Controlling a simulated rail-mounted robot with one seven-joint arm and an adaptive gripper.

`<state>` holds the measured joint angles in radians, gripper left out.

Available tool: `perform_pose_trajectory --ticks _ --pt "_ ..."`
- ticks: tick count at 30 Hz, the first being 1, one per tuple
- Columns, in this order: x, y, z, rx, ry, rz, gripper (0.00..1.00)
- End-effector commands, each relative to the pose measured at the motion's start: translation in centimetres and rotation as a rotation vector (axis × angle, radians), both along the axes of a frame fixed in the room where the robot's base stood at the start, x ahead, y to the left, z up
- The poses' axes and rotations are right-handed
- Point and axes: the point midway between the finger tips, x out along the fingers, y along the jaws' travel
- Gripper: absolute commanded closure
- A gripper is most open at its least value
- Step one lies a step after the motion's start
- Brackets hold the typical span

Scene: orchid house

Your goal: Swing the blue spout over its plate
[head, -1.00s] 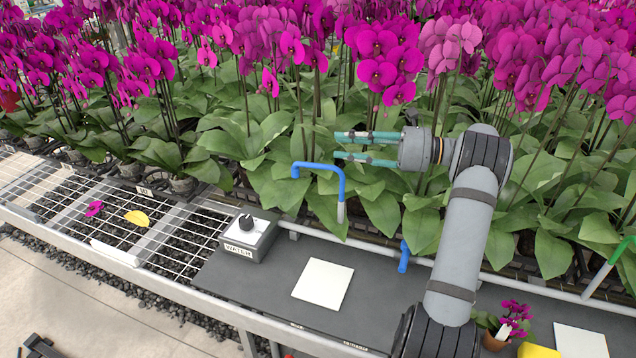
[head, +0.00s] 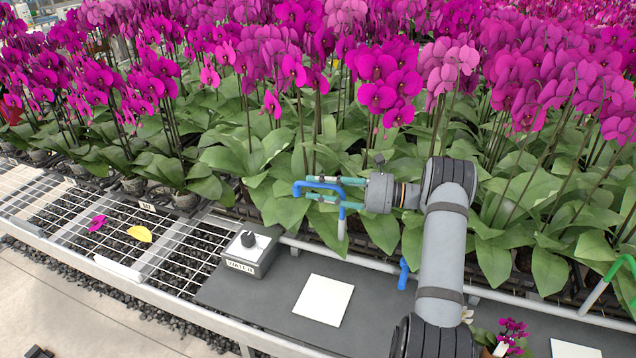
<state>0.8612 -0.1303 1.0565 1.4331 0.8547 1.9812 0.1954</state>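The blue spout (head: 322,187) is a bent blue pipe above the back edge of the bench. Its upright on the right has a pale lower part, and its horizontal arm runs left to a short downturned end. A square white plate (head: 322,300) lies on the dark bench top, in front of the spout; the downturned end is behind the plate, not above it. My gripper (head: 309,188) points left with its two teal fingers apart, one above and one below the spout's horizontal arm in the picture. I cannot tell whether they touch it.
A grey box with a black knob (head: 248,240) stands left of the plate. A short blue piece (head: 403,274) is on the rear rail. A green spout (head: 612,270), another white plate (head: 574,348) and a small potted orchid (head: 511,334) are at right. Dense orchids (head: 270,150) fill the back.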

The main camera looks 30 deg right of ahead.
Motion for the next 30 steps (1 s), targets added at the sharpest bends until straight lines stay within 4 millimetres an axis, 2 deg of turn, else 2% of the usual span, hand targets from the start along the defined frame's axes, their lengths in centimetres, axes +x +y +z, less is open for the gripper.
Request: perform_pose_trajectory --ticks 9,24,30 --pt "0.15 0.24 -0.02 0.0 0.0 0.001 0.71" --pt "0.14 0.21 0.0 0.0 -0.001 0.001 1.0" --pt "0.14 0.2 -0.01 -0.001 0.0 0.001 1.0"
